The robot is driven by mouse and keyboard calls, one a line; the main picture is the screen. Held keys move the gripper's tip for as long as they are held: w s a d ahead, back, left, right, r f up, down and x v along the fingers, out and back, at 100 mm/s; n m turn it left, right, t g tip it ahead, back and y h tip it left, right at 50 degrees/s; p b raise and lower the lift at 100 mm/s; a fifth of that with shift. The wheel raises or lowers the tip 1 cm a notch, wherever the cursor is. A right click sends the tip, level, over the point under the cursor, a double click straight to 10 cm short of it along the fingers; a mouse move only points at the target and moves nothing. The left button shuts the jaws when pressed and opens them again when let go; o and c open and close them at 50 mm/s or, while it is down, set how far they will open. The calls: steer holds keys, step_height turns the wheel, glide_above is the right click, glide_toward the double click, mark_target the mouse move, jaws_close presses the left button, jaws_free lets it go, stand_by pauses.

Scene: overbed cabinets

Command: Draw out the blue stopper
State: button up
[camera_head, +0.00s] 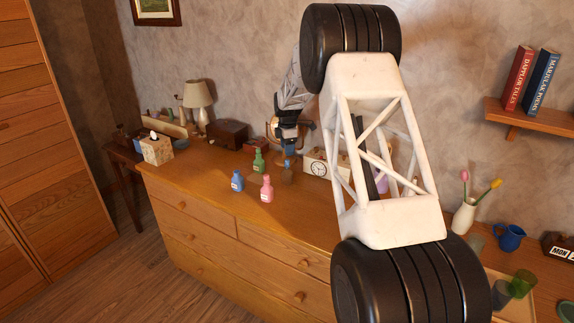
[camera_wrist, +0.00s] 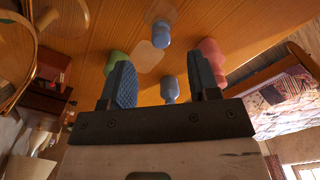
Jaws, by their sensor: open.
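The blue stopper (camera_wrist: 161,36) shows in the wrist view, beyond and between my fingertips, at the end of a pale, see-through vessel (camera_wrist: 163,12). In the head view a small blue piece (camera_head: 289,163) shows just below my gripper (camera_head: 289,143), over a dim see-through vessel (camera_head: 287,176) on the dresser. My gripper (camera_wrist: 160,65) is open with nothing between its blue pads. The stopper looks apart from both fingers; the exact gap cannot be told. A pale flat tag (camera_wrist: 150,55) is near it.
A blue bottle (camera_head: 238,181), pink bottle (camera_head: 266,188) and green bottle (camera_head: 259,161) stand close by on the dresser (camera_head: 210,195). The dresser's front left is clear. My arm hides part of its right side.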

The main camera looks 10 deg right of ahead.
mark_target(287, 160)
steer(key=shift+f, duration=0.7)
steer(key=shift+f, duration=0.15)
steer(key=shift+a+f, duration=0.1)
steer(key=shift+f, duration=2.4)
steer(key=shift+c, duration=0.5)
steer(key=c, duration=0.9)
steer(key=shift+r, duration=0.15)
